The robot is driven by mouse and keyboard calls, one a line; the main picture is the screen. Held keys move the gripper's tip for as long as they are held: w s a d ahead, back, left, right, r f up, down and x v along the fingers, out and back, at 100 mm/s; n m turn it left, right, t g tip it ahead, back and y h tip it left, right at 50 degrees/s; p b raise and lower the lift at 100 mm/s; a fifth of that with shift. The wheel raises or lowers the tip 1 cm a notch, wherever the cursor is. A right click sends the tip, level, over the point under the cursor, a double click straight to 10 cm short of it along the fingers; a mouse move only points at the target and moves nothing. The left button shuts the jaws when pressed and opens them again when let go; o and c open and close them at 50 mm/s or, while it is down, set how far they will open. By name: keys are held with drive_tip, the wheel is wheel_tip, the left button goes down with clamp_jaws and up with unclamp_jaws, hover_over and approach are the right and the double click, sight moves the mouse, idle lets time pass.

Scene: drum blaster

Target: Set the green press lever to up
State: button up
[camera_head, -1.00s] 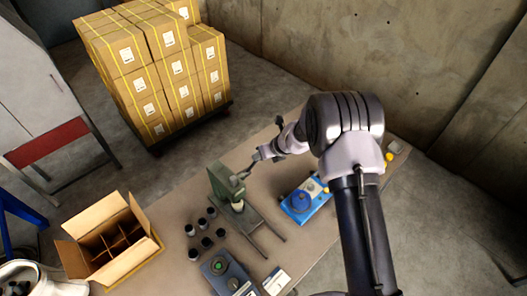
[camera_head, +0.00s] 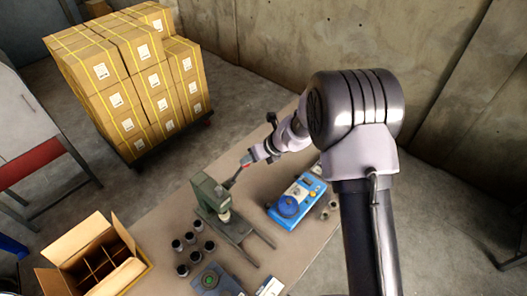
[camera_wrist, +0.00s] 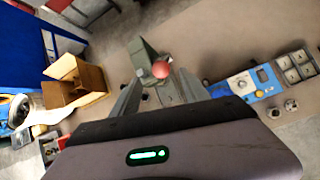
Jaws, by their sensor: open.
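The green press (camera_head: 212,198) stands on the table at the centre of the head view. Its lever (camera_head: 232,180) slants up and to the right from the press head, toward my gripper. The lever's red ball knob (camera_wrist: 160,69) shows clearly in the wrist view, in front of the green press body (camera_wrist: 142,50). My gripper (camera_head: 249,159) is open, right at the lever's knob end. The dark gripper housing (camera_wrist: 170,145) fills the bottom of the wrist view.
A blue device (camera_head: 295,200) sits right of the press. Several dark cylinders (camera_head: 190,238) stand in front of it. An open divided carton (camera_head: 95,258) is at the lower left. Stacked boxes (camera_head: 130,80) stand behind on the floor. A concrete wall (camera_head: 320,45) rises behind the table.

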drive_tip(key=v, duration=0.9)
drive_tip(key=shift+r, duration=0.25)
drive_tip(key=shift+s+d, duration=0.1)
drive_tip(key=s+d+f+n+h+b, duration=0.1)
drive_tip(key=s+d+f+n+b, duration=0.3)
drive_tip(key=s+f+n+b, duration=0.2)
drive_tip(key=s+d+f+n+t+h+b, duration=0.1)
drive_tip(key=s+d+f+n+b, duration=0.3)
drive_tip(key=s+n+b, duration=0.6)
drive_tip(key=s+d+f+n+h+b, duration=0.2)
drive_tip(key=s+d+f+n+b, duration=0.2)
drive_tip(key=s+f+n+b, duration=0.4)
drive_tip(key=s+b, duration=0.6)
drive_tip(key=b, duration=0.6)
drive_tip(key=shift+d+t+b, duration=0.25)
drive_tip(key=shift+t+b, duration=0.1)
drive_tip(key=shift+t, duration=0.05)
drive_tip(key=shift+w, duration=0.1)
